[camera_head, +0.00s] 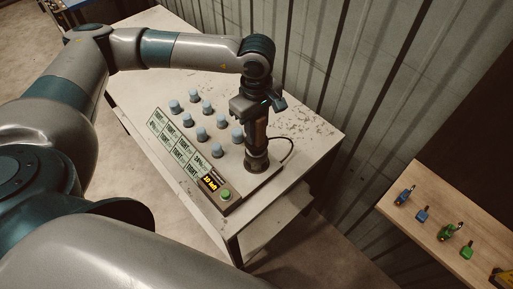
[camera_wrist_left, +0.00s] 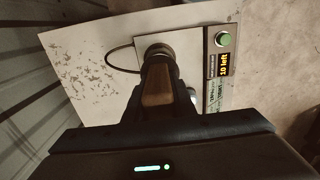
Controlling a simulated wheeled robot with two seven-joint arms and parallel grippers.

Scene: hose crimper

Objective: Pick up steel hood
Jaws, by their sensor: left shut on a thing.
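The steel hood (camera_head: 257,163) is a dark, round piece with a brown upright part above it, standing at the right end of the panel on the white table. It also shows in the wrist view (camera_wrist_left: 157,52), with the brown part (camera_wrist_left: 157,88) running down between my fingers. My left gripper (camera_head: 258,122) points down from above and is shut on the brown upright part. The fingers hide some of it. I cannot tell whether the hood's bottom touches the panel. My right gripper is not in view.
Several blue-grey knobs (camera_head: 201,134) stand in rows left of the hood, beside green-white label cards (camera_head: 175,143). A lit display (camera_head: 210,183) and green button (camera_head: 225,195) are in front. A black cable curves behind the hood. A wooden shelf (camera_head: 430,228) holds small blue and green items.

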